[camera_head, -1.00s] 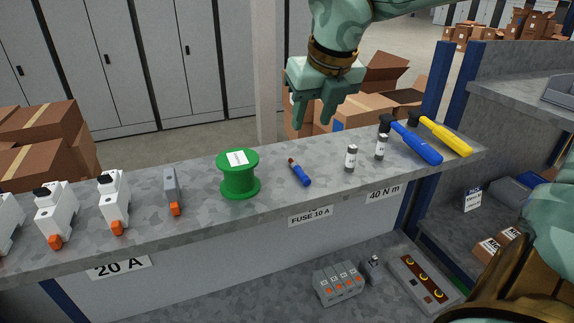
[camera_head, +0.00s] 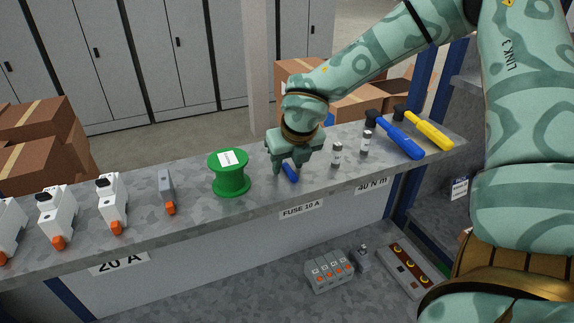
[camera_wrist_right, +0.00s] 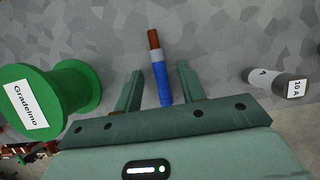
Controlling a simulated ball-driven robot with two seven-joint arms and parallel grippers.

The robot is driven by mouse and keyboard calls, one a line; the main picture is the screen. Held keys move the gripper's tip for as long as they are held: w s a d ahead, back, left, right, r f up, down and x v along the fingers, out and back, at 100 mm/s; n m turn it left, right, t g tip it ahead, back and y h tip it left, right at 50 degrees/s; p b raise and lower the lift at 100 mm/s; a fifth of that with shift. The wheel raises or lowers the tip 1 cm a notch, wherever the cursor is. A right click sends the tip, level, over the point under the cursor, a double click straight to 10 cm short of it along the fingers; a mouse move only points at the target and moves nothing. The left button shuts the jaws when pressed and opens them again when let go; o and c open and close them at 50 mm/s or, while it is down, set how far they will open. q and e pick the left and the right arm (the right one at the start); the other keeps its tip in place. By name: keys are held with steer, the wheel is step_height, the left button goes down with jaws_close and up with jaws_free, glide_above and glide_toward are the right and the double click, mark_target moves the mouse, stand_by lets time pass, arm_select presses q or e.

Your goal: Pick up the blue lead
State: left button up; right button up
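The blue lead (camera_head: 290,172) lies on the grey shelf, partly hidden by my right gripper in the head view. In the right wrist view the blue lead (camera_wrist_right: 162,80) shows a blue body, a grey band and a brown-red tip. My right gripper (camera_head: 287,172) is over it, pointing down. In the right wrist view the right gripper (camera_wrist_right: 160,80) is open, with one finger on each side of the lead and gaps between. My left gripper is not in view.
A green spool (camera_head: 229,174) stands left of the lead. Two fuses (camera_head: 336,155) stand to the right, then a blue-handled tool (camera_head: 402,138) and a yellow-handled tool (camera_head: 428,131). White breakers (camera_head: 112,203) line the left. The shelf's front edge is close.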

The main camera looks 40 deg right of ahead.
steer(key=shift+s, duration=0.1)
steer(key=shift+c, duration=0.3)
steer(key=shift+s, duration=0.1)
steer(key=c, duration=0.6)
steer(key=shift+r, duration=0.1)
jaws_close()
